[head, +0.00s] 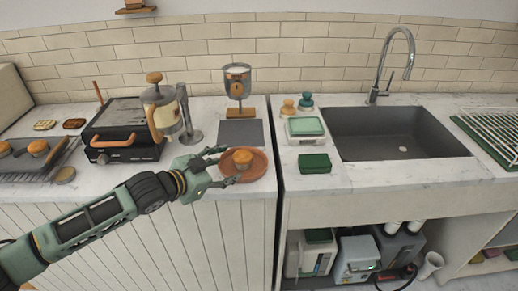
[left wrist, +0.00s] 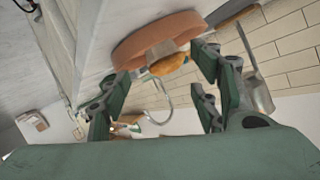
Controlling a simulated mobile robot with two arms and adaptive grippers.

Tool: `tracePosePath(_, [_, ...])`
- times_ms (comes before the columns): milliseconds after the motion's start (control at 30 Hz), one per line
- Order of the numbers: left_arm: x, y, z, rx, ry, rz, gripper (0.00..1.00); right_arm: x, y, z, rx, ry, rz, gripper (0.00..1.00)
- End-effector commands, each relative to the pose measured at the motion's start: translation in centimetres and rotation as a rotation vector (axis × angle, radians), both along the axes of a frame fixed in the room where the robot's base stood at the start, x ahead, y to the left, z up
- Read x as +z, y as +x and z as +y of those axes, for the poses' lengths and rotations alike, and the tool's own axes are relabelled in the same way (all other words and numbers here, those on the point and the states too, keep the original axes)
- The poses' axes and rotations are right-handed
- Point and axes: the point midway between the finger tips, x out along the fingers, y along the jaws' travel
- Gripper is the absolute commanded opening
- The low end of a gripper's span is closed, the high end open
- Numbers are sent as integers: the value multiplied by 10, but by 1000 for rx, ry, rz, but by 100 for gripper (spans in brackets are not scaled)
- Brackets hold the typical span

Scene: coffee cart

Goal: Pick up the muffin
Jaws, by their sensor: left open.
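A muffin (head: 243,156) with a golden top sits on a round terracotta plate (head: 260,172) on the counter left of the sink. My left gripper (head: 231,165) is open at the plate's left side, its fingers spread towards the muffin. In the left wrist view, the muffin (left wrist: 168,64) and the plate (left wrist: 150,35) show ahead of the open fingers, roughly between them. I cannot tell whether a finger touches the muffin or plate. My right gripper is not in view.
A grey mat (head: 241,132) and a glass-topped dispenser (head: 237,82) stand behind the plate. A French press (head: 160,108) and a black grill (head: 118,130) are to the left. Another muffin (head: 38,147) sits on a dark tray at far left.

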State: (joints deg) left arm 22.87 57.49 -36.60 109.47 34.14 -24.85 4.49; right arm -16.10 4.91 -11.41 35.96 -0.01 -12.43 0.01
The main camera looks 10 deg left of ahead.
Motion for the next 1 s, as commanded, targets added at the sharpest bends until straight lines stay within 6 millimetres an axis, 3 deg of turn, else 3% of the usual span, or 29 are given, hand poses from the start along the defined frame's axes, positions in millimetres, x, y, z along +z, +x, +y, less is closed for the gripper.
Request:
tracePosePath(100, [1, 7, 1, 2, -1, -5, 57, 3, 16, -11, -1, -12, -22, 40])
tracePosePath(167, [-1, 12, -2, 3, -3, -6, 57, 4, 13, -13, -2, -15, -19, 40])
tracePosePath(400, [-12, 34, -14, 2, -2, -4, 57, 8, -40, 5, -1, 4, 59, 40])
tracePosePath(500, [-18, 46, -21, 1, -3, -5, 57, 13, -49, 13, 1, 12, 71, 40])
tracePosePath(633, [-26, 60, -27, 2, -1, -4, 57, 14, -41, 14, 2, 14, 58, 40])
tracePosePath(833, [-30, 66, -29, 2, 1, -5, 57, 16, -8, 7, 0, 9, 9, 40])
tracePosePath(1000, [-30, 65, -29, 1, 1, -5, 54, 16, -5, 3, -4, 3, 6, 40])
